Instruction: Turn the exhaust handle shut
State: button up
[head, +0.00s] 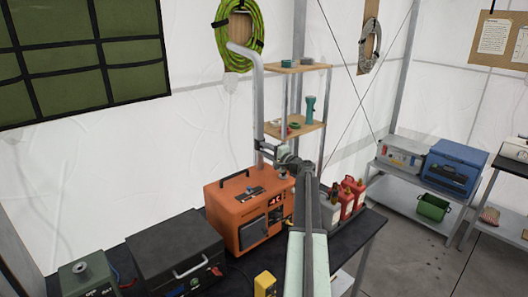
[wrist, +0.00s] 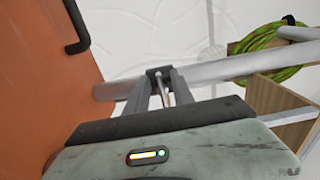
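A grey exhaust pipe (head: 258,100) rises above the orange generator (head: 240,212) and bends over at its top. In the wrist view the pipe (wrist: 230,70) crosses behind my fingers. My gripper (head: 268,152) is up against the pipe's lower part, above the generator. In the wrist view my gripper (wrist: 161,75) has its two fingers apart. A thin metal exhaust handle (wrist: 163,88) shows between them, with some space at its sides. Whether the fingers touch it I cannot tell. In the head view my gripper hides the handle.
A wooden shelf stand (head: 295,130) is just right of the pipe. Red bottles (head: 350,192) stand right of the generator. A black case (head: 175,255) lies to its left on the dark table. A green hose (head: 250,60) hangs on the wall behind.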

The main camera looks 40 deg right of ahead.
jog(key=shift+s, duration=0.1)
jog(key=s, duration=0.7)
jog(key=shift+s+a, duration=0.3)
jog(key=shift+s, duration=0.05)
